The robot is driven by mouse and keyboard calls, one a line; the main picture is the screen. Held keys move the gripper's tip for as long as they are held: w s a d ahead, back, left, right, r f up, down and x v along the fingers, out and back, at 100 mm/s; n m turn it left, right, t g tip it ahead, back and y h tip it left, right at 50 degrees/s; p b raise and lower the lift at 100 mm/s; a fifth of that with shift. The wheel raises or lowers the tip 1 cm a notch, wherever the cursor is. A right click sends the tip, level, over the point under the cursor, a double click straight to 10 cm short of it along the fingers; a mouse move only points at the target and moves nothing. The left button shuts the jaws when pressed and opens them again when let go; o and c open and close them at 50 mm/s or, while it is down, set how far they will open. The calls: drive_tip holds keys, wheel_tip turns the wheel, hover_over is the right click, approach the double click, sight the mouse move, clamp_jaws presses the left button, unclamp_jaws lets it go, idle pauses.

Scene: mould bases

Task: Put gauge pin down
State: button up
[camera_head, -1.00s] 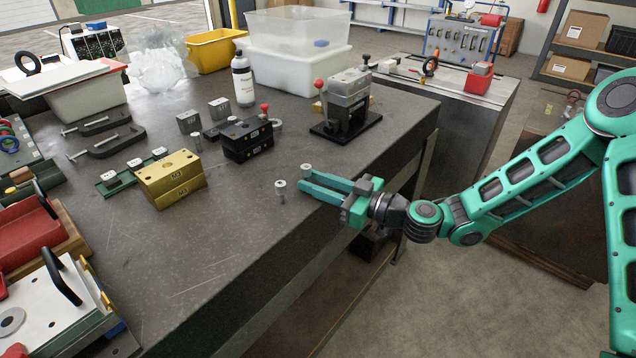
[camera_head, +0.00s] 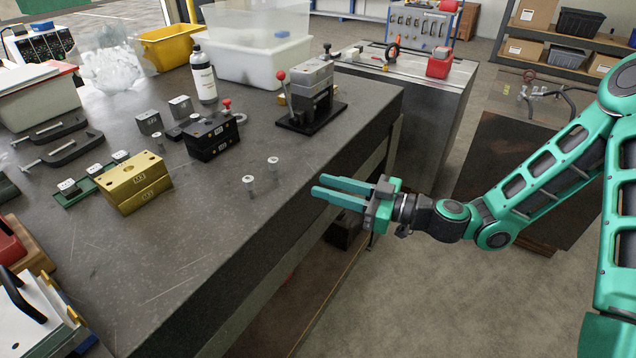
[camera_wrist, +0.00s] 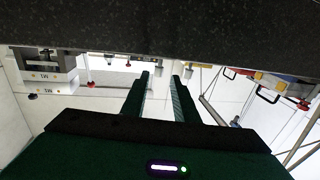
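Two small grey gauge pins stand upright on the dark workbench (camera_head: 190,250) near its right edge: one nearer pin (camera_head: 249,187) and one farther pin (camera_head: 273,167). Which of them the task means, I cannot tell. My gripper (camera_head: 318,185) is to the right of both pins, at the bench edge, with its fingers pointing left and a clear gap from the pins. In the wrist view my gripper (camera_wrist: 160,85) has its two fingers apart with nothing between them.
A gold mould block (camera_head: 138,183) and a black mould block (camera_head: 212,138) stand left of the pins. A press with a red-knobbed lever (camera_head: 310,95) stands behind. A white bottle (camera_head: 203,75) is farther back. The bench front is bare.

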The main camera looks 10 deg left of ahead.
drive_tip(key=shift+s+d, duration=0.1)
drive_tip(key=shift+d, duration=0.15)
drive_tip(key=s+d+f+g+h, duration=0.35)
drive_tip(key=d+f+h, duration=0.25)
drive_tip(key=d+f, duration=0.2)
drive_tip(key=s+d+m+h, duration=0.3)
drive_tip(key=d+m+h, duration=0.35)
drive_tip(key=d, duration=1.25)
drive_tip(key=s+d+r+m+h, duration=0.2)
drive_tip(key=s+d+r+m, duration=0.4)
drive_tip(key=s+d, duration=0.3)
drive_tip(key=s+d+r+m+h, duration=0.3)
drive_tip(key=s+d+r+m, duration=0.3)
drive_tip(key=s+d+m, duration=0.3)
drive_tip(key=d, duration=0.3)
drive_tip(key=shift+s+g, duration=0.2)
drive_tip(key=shift+g, duration=0.15)
